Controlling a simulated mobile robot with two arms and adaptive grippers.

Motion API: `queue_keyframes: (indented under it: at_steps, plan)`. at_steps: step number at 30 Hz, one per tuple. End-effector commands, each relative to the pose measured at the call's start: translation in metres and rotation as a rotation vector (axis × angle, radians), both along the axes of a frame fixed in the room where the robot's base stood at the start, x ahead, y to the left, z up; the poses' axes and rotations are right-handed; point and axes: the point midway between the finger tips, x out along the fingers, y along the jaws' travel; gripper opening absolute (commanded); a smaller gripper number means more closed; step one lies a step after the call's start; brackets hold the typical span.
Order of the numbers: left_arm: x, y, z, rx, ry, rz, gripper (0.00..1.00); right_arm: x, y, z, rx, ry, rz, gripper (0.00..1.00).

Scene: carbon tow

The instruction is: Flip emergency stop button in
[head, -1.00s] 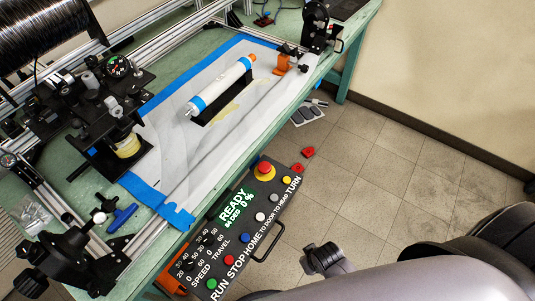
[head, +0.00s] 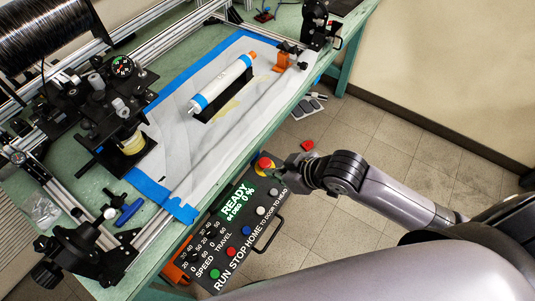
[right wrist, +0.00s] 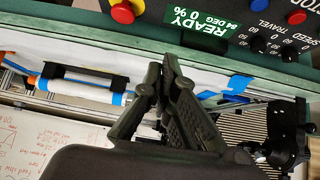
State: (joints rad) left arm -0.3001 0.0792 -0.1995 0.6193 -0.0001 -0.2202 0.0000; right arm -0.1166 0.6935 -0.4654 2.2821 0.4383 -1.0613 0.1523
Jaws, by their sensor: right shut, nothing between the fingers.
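The emergency stop button (head: 264,162) is a red mushroom head on a yellow base, at the upper end of the black control panel (head: 222,262) in the head view. It also shows in the right wrist view (right wrist: 122,13), at the top edge. My right gripper (head: 282,172) is shut and empty, just right of the button in the head view. Its closed fingers (right wrist: 163,66) lie below the button in the wrist view, with a visible gap between. Whether they touch it cannot be told from the head view. My right arm hides the panel's upper right corner. My left gripper is not in view.
The panel hangs at the front edge of the green bench, with green, red, blue and white buttons, knobs and a display (head: 237,203) reading READY. A black handle (head: 270,240) juts from its side. A white cylinder (head: 222,83) lies on the bench. Tiled floor (head: 385,140) is open at right.

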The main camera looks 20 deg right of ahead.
Motion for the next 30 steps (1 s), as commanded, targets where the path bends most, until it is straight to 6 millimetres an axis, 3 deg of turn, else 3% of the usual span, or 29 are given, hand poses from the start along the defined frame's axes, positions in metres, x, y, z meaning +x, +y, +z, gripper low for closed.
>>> queue_keyframes:
  at_steps: [1, 6, 12, 24, 30]
  plan:
    - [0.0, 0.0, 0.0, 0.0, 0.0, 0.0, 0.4, 0.013, -0.009, 0.003, -0.007, -0.02, 0.027, 0.0]
    - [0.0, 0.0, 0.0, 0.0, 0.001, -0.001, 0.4, 0.039, -0.034, 0.013, 0.023, -0.038, 0.055, 0.0]
    - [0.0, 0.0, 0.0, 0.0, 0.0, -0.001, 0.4, 0.053, -0.056, 0.021, 0.044, -0.041, 0.038, 0.0]
    - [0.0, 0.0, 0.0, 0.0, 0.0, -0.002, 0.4, 0.055, -0.057, 0.021, 0.049, -0.041, 0.035, 0.0]
    - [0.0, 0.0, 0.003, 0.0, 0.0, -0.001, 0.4, 0.065, -0.049, 0.009, 0.052, -0.041, 0.034, 0.0]
